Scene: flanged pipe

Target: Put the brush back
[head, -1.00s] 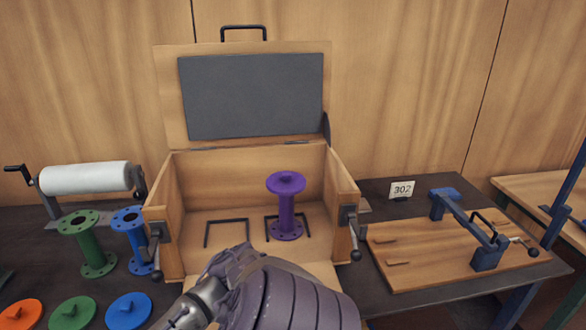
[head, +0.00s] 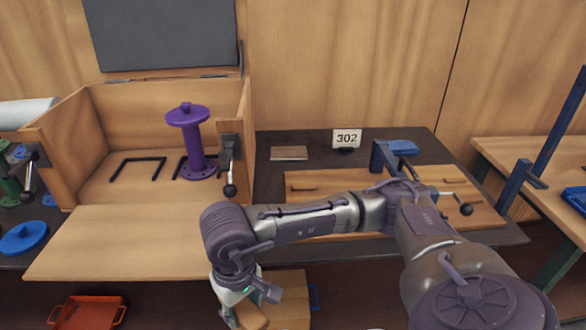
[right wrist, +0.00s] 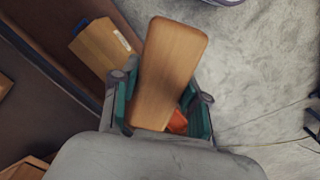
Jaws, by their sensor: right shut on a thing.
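My right gripper (head: 238,306) hangs low in front of the bench, below the case's lowered front flap. It is shut on the brush, whose plain wooden back (right wrist: 168,72) shows between the fingers in the right wrist view. My left gripper is not in view.
The open wooden case (head: 125,243) holds a purple flanged pipe (head: 194,145). A small flat brown piece (head: 289,153) lies near the 302 sign (head: 346,139). A wooden clamp board (head: 310,184) lies right. An orange tray (head: 88,313) is below left.

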